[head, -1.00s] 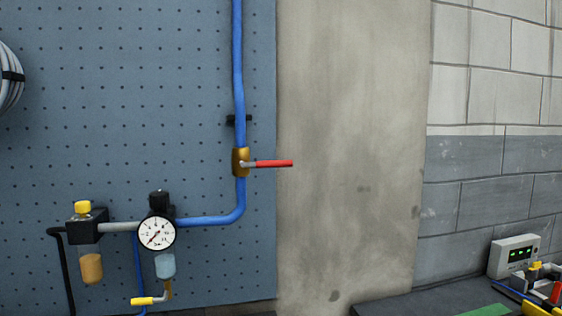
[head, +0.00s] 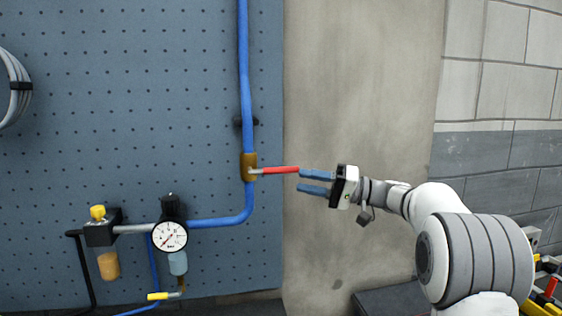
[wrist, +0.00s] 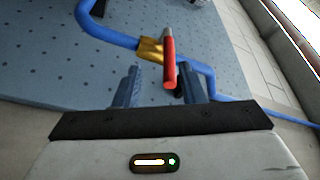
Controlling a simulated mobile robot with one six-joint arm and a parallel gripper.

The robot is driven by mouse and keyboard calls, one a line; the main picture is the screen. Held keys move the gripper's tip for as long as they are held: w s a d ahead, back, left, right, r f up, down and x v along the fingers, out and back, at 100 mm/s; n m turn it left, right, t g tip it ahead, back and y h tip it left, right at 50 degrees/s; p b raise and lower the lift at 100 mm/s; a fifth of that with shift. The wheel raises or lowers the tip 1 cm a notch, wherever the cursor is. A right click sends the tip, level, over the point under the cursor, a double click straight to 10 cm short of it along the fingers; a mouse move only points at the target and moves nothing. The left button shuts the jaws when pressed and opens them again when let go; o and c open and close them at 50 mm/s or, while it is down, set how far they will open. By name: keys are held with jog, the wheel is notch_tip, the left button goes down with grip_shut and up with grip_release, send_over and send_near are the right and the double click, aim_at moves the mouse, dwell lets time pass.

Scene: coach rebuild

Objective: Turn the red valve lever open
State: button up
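The red valve lever (head: 280,170) sticks out sideways to the right from the brass valve (head: 249,166) on the vertical blue pipe. My gripper (head: 304,182) is to the right of the lever's free end, with its two blue fingers apart and pointing left. The upper finger looks level with the lever tip in the head view; I cannot tell whether they touch. In the wrist view the red lever (wrist: 169,66) points toward the camera, between the open fingers (wrist: 160,80) and nearer the right one. The brass valve (wrist: 151,50) lies beyond it.
A pressure gauge (head: 170,236) and a filter unit with a yellow knob (head: 98,212) sit at lower left on the blue pegboard (head: 130,130). A yellow-handled small valve (head: 158,296) is below. Bare concrete wall (head: 365,100) lies behind my gripper.

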aim_at(286, 169)
jog(key=shift+n+y, duration=0.3)
jog(key=shift+y, duration=0.1)
jog(key=a+r, duration=0.1)
jog(key=a, duration=0.1)
jog(key=a+r+p, duration=0.1)
jog(key=a, duration=0.1)
jog(key=w+a+p, duration=0.1)
jog(key=shift+w+a+r, duration=0.1)
jog(key=shift+a+r, duration=0.3)
jog(key=shift+a+p, duration=0.4)
jog(key=shift+a, duration=0.2)
jog(key=shift+w, duration=0.1)
jog(key=shift+c, duration=0.6)
grip_shut()
